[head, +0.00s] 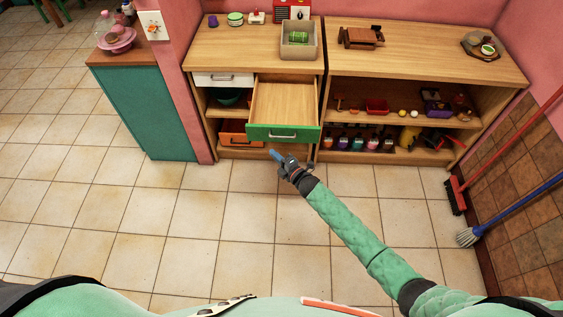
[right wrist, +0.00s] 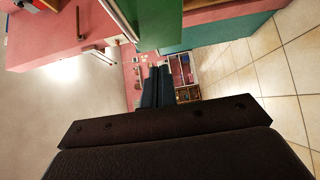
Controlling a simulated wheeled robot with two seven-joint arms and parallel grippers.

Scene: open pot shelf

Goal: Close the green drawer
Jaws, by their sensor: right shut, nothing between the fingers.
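The green drawer (head: 256,132) is pulled out of the left wooden cabinet, and its wooden inside looks empty. Its green front has a pale bar handle (head: 283,136). My right gripper (head: 275,154) is shut and empty, just in front of and below the green front in the head view. I cannot tell whether it touches the front. In the right wrist view its dark fingers (right wrist: 158,88) lie together with nothing between them. My left gripper is not in view.
A white drawer (head: 209,79) is beside the green one, and an orange drawer front (head: 228,139) is lower down. An open shelf unit (head: 345,84) adjoins on the right. A red broom (head: 456,194) and blue broom (head: 470,235) lean at the right wall. The tiled floor in front is clear.

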